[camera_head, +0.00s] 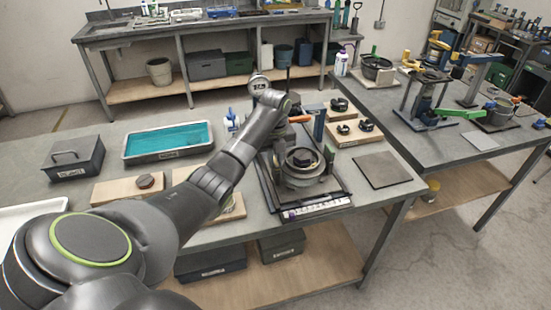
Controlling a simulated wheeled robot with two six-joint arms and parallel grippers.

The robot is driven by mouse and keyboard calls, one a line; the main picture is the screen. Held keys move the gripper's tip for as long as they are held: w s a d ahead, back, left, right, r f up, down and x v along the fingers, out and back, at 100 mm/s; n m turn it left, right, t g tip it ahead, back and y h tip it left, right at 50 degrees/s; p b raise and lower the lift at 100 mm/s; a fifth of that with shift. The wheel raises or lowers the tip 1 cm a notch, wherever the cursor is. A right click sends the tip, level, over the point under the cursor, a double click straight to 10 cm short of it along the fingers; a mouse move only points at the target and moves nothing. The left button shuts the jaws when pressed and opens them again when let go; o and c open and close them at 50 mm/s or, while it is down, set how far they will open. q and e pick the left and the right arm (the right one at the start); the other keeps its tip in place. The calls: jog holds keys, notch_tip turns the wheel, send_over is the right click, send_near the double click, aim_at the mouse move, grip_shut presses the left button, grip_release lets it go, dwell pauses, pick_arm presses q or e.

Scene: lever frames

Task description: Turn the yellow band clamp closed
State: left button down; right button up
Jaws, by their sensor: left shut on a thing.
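My left arm reaches from the lower left over the near table. My left gripper (294,110) is at its far end, beside an orange handle (300,119) on a grey fixture (302,172). The jaws are shut on what looks like this handle; the fingertips are largely hidden by my wrist. The fixture has a round dark top and stands on a dark base tray. I cannot pick out a yellow band on it with certainty. My right gripper is not in view.
A teal-filled tray (167,141) and a dark handled box (74,158) stand left on the near table. The right-hand table holds other lever fixtures and a green lever (459,113).

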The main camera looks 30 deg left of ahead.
pick_arm(q)
jog(key=n+p, duration=0.3)
jog(key=p, duration=0.1)
jog(key=shift+r+n, duration=0.3)
jog(key=shift+n, duration=0.1)
jog(key=n+p, duration=0.3)
jog(key=shift+w+f+n, duration=0.1)
jog(key=shift+n, duration=0.2)
jog(key=n+p, duration=0.3)
jog(key=n, duration=0.2)
jog(key=n+p, duration=0.2)
jog(key=n, duration=0.3)
jog(key=shift+w+f, duration=0.1)
jog(key=shift+f, duration=0.05)
jog(key=shift+n, duration=0.3)
jog(key=c, duration=1.7)
grip_release()
